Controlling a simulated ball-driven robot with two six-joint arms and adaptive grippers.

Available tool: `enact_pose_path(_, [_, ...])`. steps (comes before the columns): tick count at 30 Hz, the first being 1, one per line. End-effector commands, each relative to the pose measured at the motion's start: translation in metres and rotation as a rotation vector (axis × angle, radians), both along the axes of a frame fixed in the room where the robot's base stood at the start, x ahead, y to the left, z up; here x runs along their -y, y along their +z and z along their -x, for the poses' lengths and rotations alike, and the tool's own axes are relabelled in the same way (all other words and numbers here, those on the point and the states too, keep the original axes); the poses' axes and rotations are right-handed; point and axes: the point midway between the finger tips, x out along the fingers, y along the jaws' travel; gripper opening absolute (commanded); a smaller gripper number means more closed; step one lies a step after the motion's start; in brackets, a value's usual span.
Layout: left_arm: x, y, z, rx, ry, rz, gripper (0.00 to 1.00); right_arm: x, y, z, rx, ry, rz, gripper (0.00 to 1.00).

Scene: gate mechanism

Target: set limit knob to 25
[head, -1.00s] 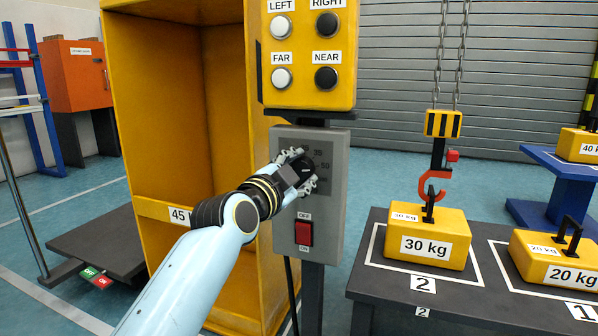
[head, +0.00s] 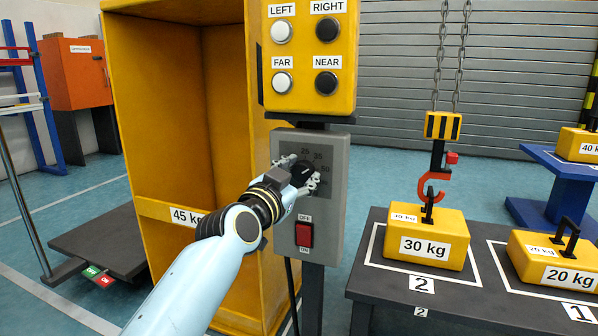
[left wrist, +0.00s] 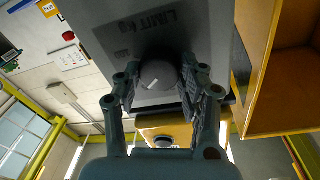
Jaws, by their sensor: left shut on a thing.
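The limit knob (head: 304,172) is a round dark knob on a grey control box (head: 335,215). Number labels, including 25 and 50, run above and right of it. My left gripper (head: 301,174) is shut on the knob, one finger at its upper left and one at its lower right. In the left wrist view the knob (left wrist: 158,77) sits between both fingers, with a white pointer line on its face and a "LIMIT kg" label on the box beside it. In the head view the gripper partly hides the knob and some of the scale. My right gripper is not in view.
A red OFF/ON switch (head: 304,234) sits below the knob. A yellow button panel (head: 305,54) is above. A yellow cabinet (head: 150,120) stands left. At right, a red crane hook (head: 432,187) hangs at a 30 kg block (head: 426,240) on a dark table.

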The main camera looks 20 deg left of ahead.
Motion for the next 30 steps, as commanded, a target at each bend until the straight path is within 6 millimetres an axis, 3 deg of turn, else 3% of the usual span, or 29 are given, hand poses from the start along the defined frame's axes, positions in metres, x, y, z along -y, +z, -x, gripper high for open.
enact_pose_path(18, [-0.001,0.000,0.000,-0.020,0.000,0.580,0.08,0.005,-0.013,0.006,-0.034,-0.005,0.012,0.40])
enact_pose_path(30, [-0.001,-0.001,0.000,-0.029,0.000,0.844,0.08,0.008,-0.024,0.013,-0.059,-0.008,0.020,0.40])
